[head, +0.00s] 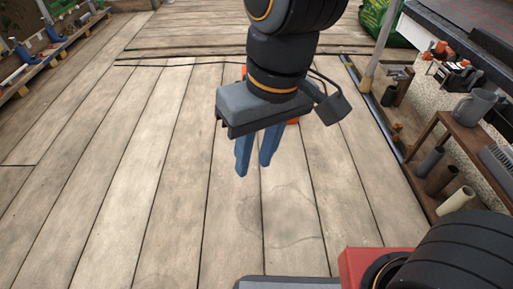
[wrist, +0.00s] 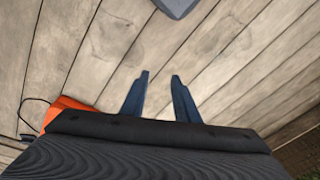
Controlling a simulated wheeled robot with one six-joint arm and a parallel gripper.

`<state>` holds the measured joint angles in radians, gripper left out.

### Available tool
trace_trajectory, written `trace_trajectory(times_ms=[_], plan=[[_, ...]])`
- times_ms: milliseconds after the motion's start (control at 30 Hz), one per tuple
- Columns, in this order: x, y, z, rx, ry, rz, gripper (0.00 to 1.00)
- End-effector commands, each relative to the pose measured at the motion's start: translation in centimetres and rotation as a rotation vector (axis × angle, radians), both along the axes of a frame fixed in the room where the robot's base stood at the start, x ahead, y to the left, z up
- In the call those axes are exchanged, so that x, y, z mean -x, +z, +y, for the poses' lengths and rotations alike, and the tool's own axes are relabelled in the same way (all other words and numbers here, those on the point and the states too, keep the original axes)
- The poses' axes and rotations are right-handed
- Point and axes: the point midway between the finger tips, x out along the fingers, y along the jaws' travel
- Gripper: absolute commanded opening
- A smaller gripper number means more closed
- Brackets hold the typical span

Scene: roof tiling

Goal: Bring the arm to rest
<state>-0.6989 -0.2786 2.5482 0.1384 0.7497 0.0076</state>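My gripper (head: 253,165) hangs pointing down above the wooden plank floor (head: 150,190) in the head view. Its two blue fingers stand apart with nothing between them. In the wrist view the gripper (wrist: 159,76) also shows both fingers apart, with bare planks beyond them. The grey edge of my own base shows at the top of the wrist view.
An orange object (wrist: 62,108) lies behind my gripper, mostly hidden. At right stand a shelf with a grey jug (head: 474,107) and several tubes (head: 440,180), a grey pole and a dark bench. A rack (head: 45,50) stands far left.

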Motion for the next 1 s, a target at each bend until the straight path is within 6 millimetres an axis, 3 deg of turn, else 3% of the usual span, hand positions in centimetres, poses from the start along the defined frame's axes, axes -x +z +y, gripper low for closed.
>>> trace_trajectory(times_ms=[33, 167, 1000], plan=[[1.2, 0.2, 0.0, 0.004, 0.020, 0.017, 0.28], [2.3, 0.4, -0.3, 0.013, 0.035, 0.037, 0.28], [2.2, 1.3, -0.3, 0.005, 0.011, 0.039, 0.28]])
